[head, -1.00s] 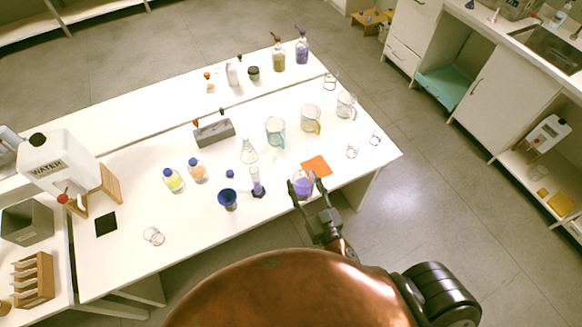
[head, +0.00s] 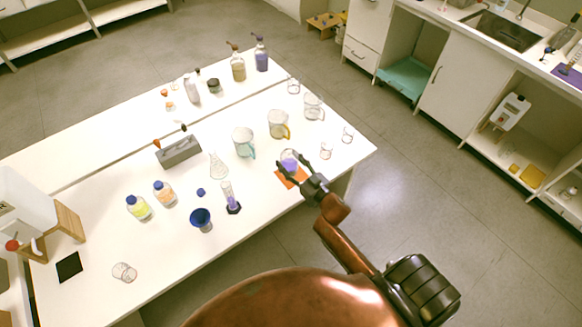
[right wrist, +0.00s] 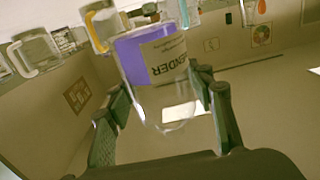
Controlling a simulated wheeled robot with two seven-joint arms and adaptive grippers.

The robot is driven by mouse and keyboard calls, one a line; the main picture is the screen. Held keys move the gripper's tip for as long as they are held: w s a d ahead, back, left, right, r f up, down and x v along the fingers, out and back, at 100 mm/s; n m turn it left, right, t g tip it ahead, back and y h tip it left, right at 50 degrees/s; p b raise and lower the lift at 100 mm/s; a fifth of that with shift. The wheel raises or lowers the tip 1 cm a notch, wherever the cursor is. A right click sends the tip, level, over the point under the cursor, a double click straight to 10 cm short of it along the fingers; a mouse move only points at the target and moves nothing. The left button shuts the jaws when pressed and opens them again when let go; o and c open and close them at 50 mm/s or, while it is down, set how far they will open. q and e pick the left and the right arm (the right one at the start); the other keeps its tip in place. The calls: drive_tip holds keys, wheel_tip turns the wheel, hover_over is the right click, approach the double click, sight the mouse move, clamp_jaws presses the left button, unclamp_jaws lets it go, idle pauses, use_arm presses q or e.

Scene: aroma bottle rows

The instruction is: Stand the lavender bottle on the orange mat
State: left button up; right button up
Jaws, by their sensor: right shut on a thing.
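The lavender bottle (head: 289,161), clear with purple liquid, is between the fingers of my right gripper (head: 294,169) in the head view. The right wrist view shows the bottle (right wrist: 135,52) tilted in the picture, its label partly reading "NDER", with the gripper (right wrist: 158,88) shut on it. The orange mat (head: 283,183) lies at the table's front right edge, under the bottle and fingers, which hide part of it. I cannot tell whether the bottle's base touches the mat. My left gripper is not in view.
Two handled beakers, one clear-blue (head: 243,142) and one yellow-handled (head: 278,124), stand behind the mat. The table's front edge is close.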

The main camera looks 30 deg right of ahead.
drive_tip(key=f, duration=0.1)
drive_tip(key=w+d+f, duration=0.1)
drive_tip(key=w+d+f+b, duration=0.1)
drive_tip(key=shift+d+f, duration=0.1)
drive_tip(key=shift+f, duration=0.2)
wheel_tip(320, 180, down, 3)
drive_tip(key=shift+w+b, duration=0.1)
drive_tip(key=shift+b, duration=0.25)
drive_tip(key=shift+r, duration=0.1)
drive_tip(key=o, duration=1)
drive_tip(key=shift+f, duration=0.25)
drive_tip(key=o, duration=0.5)
drive_tip(key=shift+r, duration=0.1)
drive_tip(key=shift+r, duration=0.15)
drive_tip(key=s, duration=0.8)
drive_tip(key=s+d+p, duration=0.1)
drive_tip(key=s, duration=0.3)
drive_tip(key=shift+d, duration=0.1)
